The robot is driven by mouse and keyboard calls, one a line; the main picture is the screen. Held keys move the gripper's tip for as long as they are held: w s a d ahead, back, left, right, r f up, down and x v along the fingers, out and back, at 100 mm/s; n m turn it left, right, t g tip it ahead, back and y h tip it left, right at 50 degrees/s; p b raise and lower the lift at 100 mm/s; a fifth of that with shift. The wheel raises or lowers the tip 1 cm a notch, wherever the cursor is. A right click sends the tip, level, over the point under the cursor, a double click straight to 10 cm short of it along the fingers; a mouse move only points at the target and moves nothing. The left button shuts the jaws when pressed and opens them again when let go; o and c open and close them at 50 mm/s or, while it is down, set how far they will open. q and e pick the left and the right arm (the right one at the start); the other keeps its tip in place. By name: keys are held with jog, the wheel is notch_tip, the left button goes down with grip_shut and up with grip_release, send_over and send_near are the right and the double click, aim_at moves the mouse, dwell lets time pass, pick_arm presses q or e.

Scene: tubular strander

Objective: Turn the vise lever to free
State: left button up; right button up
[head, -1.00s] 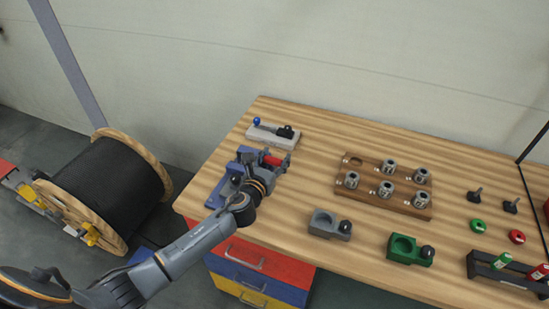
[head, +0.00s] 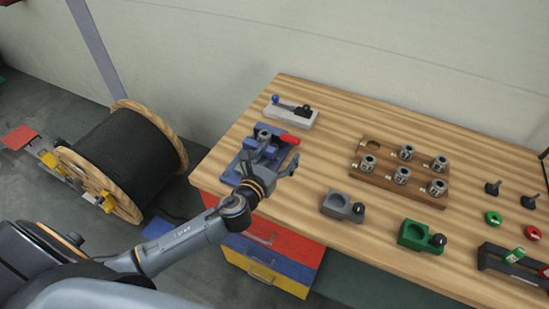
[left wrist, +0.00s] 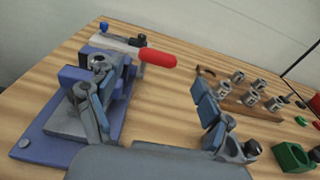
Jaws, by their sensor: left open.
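The blue vise (head: 236,170) stands at the left end of the workbench, with grey jaws and a lever with a red handle (head: 290,139) pointing right. The left wrist view also shows the vise (left wrist: 40,148) at left and the red handle (left wrist: 158,58) near top centre. My left gripper (head: 277,158) is open and empty at the near right side of the vise. In the wrist view its fingers (left wrist: 145,92) are wide apart, the left one overlapping part of the vise. The red handle lies beyond the fingertips, apart from them. My right gripper is not in view.
A light block with a blue knob and black handle (head: 293,116) lies behind the vise. A wooden rack (head: 380,182) with metal collets, a grey holder (head: 338,207) and a green holder (head: 415,238) stand to the right. Bare bench lies between vise and rack.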

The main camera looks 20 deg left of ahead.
pick_arm(q)
jog(key=s, duration=0.2)
jog(key=shift+s+r, duration=0.2)
jog(key=shift+s, duration=0.1)
